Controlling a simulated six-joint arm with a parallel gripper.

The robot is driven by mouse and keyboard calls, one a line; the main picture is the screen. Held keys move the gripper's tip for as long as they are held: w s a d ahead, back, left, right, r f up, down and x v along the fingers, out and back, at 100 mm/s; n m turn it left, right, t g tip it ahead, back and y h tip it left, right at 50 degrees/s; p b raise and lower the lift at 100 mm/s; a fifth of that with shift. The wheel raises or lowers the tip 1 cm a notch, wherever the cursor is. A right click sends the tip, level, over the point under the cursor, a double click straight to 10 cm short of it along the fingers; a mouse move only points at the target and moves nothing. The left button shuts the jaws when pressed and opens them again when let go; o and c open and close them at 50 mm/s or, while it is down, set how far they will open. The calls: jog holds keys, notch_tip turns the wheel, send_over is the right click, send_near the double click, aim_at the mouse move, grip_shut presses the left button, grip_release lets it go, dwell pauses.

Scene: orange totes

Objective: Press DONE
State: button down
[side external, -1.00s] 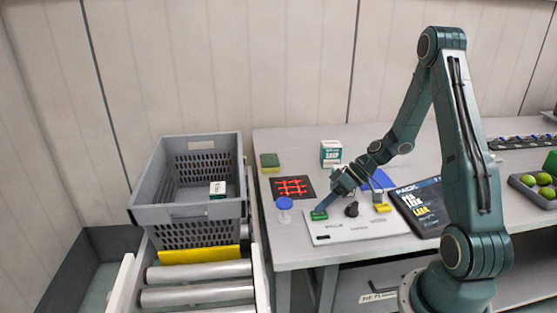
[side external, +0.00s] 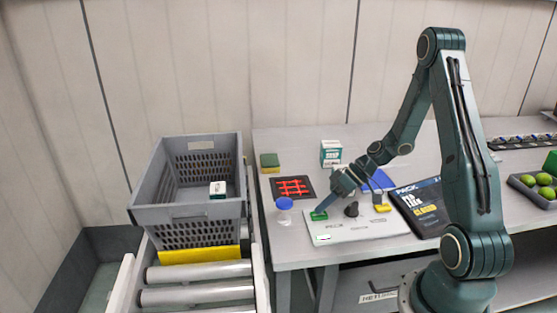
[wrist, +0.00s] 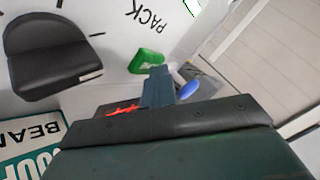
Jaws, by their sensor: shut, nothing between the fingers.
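A pale control panel (side external: 365,228) lies on the bench with a green button (side external: 318,216), a black knob (side external: 351,209) and a yellow button (side external: 382,208). My gripper (side external: 324,207) points down, shut and empty, with its tip at the green button; I cannot tell whether it touches. In the wrist view, the shut fingertips (wrist: 157,84) are just beside the green button (wrist: 146,63). The word PACK is printed near that button. The black knob (wrist: 50,58) is to its left. I cannot read a DONE label. A dark screen (side external: 428,207) headed PACK stands right of the panel.
A grey crate (side external: 172,213) holding a small white box (side external: 217,189) sits on rollers at left. A blue-capped jar (side external: 284,210), a red-marked black mat (side external: 291,188), a sponge (side external: 270,163) and a white-green box (side external: 331,153) stand left of or behind the panel.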

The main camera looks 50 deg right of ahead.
aim_at(322, 215)
jog(key=shift+r, duration=0.85)
jog(key=shift+r, duration=0.1)
jog(key=shift+r, duration=2.4)
jog(key=s+a+r+g+h, duration=0.2)
jog(key=s+a+r+h, duration=0.35)
jog(key=a+r, duration=0.55)
jog(key=s+a+r+t+h, duration=0.1)
jog(key=s+r, duration=0.1)
jog(key=s, duration=0.3)
jog(key=s+a+r+m, duration=0.1)
jog(key=s+r, duration=0.2)
jog(key=s, duration=0.2)
jog(key=shift+s+a+r+t+h, duration=0.25)
jog(key=shift+a+r+t+h, duration=0.05)
jog(key=shift+r+t+h, duration=0.1)
